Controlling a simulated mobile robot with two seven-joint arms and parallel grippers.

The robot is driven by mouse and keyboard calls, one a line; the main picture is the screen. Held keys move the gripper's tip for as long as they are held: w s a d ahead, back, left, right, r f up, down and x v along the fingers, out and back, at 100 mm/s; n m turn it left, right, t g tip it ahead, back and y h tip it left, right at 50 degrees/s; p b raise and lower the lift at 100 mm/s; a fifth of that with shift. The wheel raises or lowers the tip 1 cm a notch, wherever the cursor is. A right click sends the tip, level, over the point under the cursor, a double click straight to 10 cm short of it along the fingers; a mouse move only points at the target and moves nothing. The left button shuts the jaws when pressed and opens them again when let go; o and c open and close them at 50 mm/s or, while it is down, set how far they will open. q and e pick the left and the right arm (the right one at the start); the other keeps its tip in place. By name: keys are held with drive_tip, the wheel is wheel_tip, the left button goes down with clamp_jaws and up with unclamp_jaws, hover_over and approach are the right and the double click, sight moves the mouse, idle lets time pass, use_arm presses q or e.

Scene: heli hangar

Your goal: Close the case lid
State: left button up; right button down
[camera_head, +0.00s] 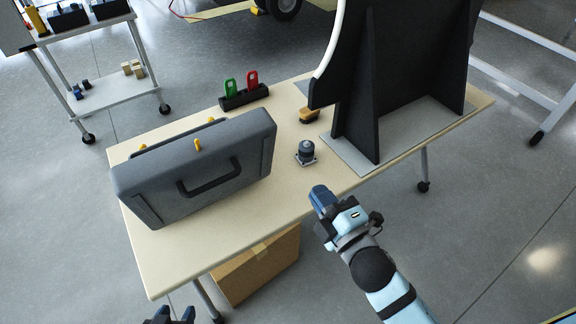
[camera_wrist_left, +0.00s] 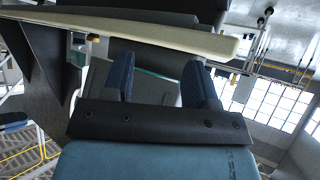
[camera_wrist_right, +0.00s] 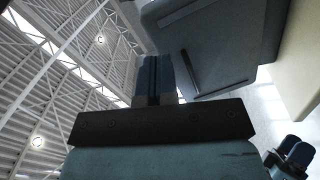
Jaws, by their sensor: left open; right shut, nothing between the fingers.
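The grey case (camera_head: 240,140) sits on the left part of the table, its broad face with a black handle (camera_head: 208,182) towards me. A yellow latch (camera_head: 197,145) shows near its upper edge, and dark and yellow parts show behind it. I cannot tell how far the lid is open; the inside is hidden. The case also shows in the right wrist view (camera_wrist_right: 215,40). My left gripper (camera_head: 170,316) is open and empty at the bottom edge, in front of the table; its fingers show apart (camera_wrist_left: 162,82). My right gripper (camera_head: 320,194) is shut and empty, right of the case and apart from it.
The table (camera_head: 150,275) holds a small dark round part (camera_head: 306,151), a rack with green and red tags (camera_head: 244,97), and a large black upright stand (camera_head: 400,80) at right. A cardboard box (camera_head: 258,270) is underneath. A white cart (camera_head: 115,90) stands back left.

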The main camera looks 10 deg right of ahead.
drive_tip(key=r+n+t+y+b, duration=0.1)
drive_tip(key=n, duration=0.2)
drive_tip(key=p, duration=0.2)
approach(273, 128)
drive_tip(key=x, duration=0.6)
drive_tip(key=shift+w+a, duration=0.1)
drive_tip(key=shift+w, duration=0.1)
drive_tip(key=shift+w+a, duration=0.15)
drive_tip(key=shift+w, duration=0.35)
use_arm(q)
drive_tip(key=shift+w+f, duration=0.1)
drive_tip(key=shift+f, duration=0.3)
drive_tip(key=shift+d, duration=0.2)
drive_tip(key=shift+r, duration=0.1)
use_arm(e)
drive_tip(key=shift+r, duration=0.1)
